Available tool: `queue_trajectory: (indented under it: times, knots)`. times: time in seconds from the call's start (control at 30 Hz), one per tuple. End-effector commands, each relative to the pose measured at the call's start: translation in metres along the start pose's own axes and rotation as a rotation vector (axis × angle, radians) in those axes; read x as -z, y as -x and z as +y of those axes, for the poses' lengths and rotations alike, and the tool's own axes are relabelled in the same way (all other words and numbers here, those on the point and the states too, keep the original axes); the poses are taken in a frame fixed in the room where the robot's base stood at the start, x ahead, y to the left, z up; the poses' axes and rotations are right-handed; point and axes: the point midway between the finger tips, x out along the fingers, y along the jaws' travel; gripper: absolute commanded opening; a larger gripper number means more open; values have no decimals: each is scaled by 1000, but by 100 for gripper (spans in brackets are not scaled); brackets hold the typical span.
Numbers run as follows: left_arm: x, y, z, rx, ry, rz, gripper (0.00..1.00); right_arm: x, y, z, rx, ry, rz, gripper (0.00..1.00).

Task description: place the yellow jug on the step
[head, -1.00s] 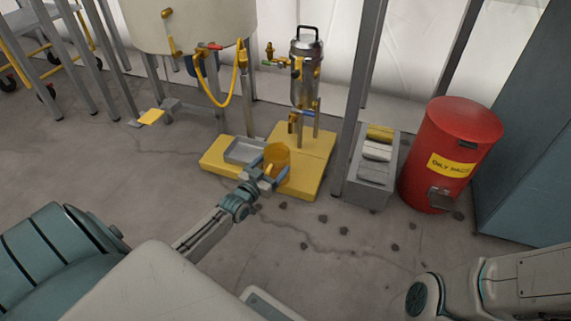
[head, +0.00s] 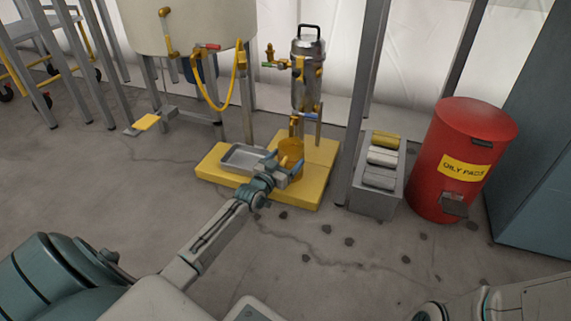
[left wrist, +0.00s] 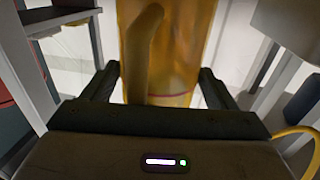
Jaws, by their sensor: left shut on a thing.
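The yellow jug (head: 291,149) is at the yellow step (head: 318,183), below the metal filter vessel's spout. I cannot tell whether its base touches the step or hangs just above it. My left gripper (head: 284,171) is shut on the jug from the near side. In the left wrist view the jug (left wrist: 175,60) stands upright between the two fingers, its handle facing the camera; its rim and base are cut off or hidden. My right gripper is outside the head view; only part of my right arm shows at the lower right.
A grey tray (head: 240,158) sits on the step left of the jug. The filter vessel (head: 306,75) with valves stands behind. A grey post (head: 362,100), a grey bin of rolls (head: 378,188) and a red oily-rags can (head: 459,165) are to the right. Front floor is mostly clear.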

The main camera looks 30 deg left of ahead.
Motion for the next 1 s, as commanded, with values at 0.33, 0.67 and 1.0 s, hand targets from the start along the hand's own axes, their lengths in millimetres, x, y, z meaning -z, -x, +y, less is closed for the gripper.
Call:
queue_trajectory:
  times: [0.33,0.67,1.0]
  knots:
    - [-2,0,0,0,0,0,91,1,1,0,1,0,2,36]
    - [0,0,0,0,1,0,100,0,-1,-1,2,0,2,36]
    - [7,40,0,0,-1,-4,100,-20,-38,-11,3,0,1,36]
